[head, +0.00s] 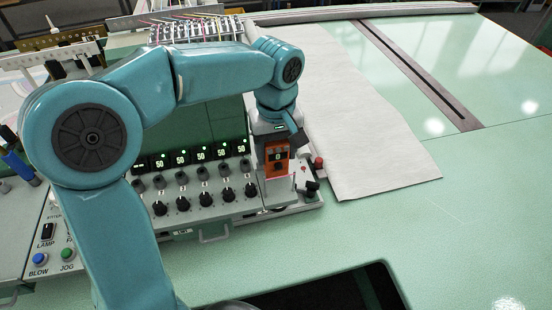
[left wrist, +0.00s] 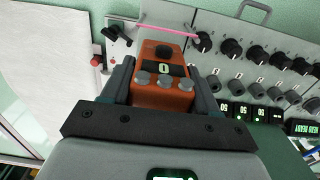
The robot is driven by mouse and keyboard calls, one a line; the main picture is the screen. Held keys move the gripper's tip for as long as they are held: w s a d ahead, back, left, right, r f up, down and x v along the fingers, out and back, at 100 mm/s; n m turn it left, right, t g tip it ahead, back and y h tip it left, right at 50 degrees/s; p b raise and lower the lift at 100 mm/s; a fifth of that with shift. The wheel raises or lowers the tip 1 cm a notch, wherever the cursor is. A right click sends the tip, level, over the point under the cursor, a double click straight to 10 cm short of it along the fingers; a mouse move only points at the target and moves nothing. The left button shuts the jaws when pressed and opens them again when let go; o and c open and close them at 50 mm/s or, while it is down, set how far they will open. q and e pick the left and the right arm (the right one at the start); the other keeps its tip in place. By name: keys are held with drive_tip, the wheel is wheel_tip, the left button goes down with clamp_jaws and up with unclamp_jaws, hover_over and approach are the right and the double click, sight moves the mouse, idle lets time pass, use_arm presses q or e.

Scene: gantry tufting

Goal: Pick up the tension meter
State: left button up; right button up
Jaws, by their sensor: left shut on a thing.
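The tension meter (head: 277,157) is a small orange box with a dark face and a lit green digit, at the right end of the control panel in the head view. In the left wrist view the tension meter (left wrist: 163,92) sits between the two fingers, with several grey knobs on its near side. My left gripper (head: 278,148) is shut on it; the fingers also show in the left wrist view (left wrist: 160,85), one on each side. Whether the meter touches the panel beneath cannot be told. My right gripper is not in view.
The control panel (head: 226,217) has several black knobs and lit displays reading 50. A pink strand (left wrist: 165,33) runs by the meter. A slotted rail (head: 415,70) lies beyond.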

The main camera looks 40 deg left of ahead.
use_arm(q)
wheel_tip(320, 180, up, 16)
drive_tip(key=p, duration=0.1)
drive_tip(key=shift+r+p, duration=0.2)
drive_tip(key=shift+p, duration=0.1)
drive_tip(key=shift+s, duration=0.1)
